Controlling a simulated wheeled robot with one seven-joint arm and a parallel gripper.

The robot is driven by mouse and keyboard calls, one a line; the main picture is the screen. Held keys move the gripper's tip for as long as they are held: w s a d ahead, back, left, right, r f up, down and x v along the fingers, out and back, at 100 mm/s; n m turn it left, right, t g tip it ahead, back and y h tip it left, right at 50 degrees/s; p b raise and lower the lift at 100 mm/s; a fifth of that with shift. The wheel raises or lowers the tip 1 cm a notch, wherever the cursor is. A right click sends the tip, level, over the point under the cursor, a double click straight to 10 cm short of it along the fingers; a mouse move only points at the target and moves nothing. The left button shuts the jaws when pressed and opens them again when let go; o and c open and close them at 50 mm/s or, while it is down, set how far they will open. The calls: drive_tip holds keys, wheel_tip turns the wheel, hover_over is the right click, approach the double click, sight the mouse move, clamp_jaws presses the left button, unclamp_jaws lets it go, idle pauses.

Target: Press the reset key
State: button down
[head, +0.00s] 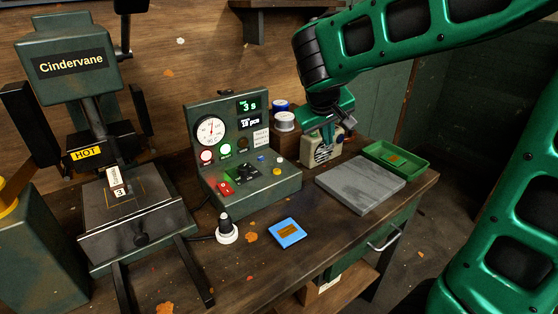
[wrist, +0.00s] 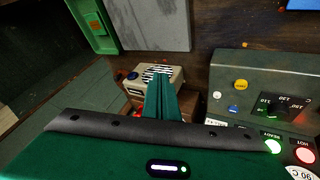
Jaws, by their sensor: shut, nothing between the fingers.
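The green control box (head: 250,190) stands on the bench with a dial gauge, displays, lamps and a knob. Its sloped front carries a yellow key (wrist: 241,85), a blue key (wrist: 233,108) and a small white key; I cannot read which is the reset key. My gripper (head: 328,140) is shut and empty, pointing down at a beige device (head: 313,155) right of the box. In the wrist view the shut fingers (wrist: 160,72) cover part of the device's striped grille; contact cannot be told.
A grey slab (head: 360,184) and a green tray (head: 412,162) lie to the right. A blue card (head: 286,233) and a black-knobbed stamp (head: 226,230) are in front. A press marked HOT (head: 130,205) stands left.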

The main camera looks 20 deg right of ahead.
drive_tip(key=w+a+r+n+t, duration=0.2)
drive_tip(key=w+a+t, duration=0.1)
drive_tip(key=w+a, duration=0.5)
drive_tip(key=a, duration=0.3)
drive_tip(key=shift+r+n, duration=0.2)
drive_tip(key=shift+n, duration=0.2)
drive_tip(key=shift+d+f, duration=0.1)
hover_over(279, 163)
drive_tip(key=shift+f, duration=4.3)
drive_tip(key=shift+f, duration=0.15)
drive_tip(key=shift+f, duration=0.25)
drive_tip(key=shift+f, duration=0.4)
drive_tip(key=shift+r, duration=0.85)
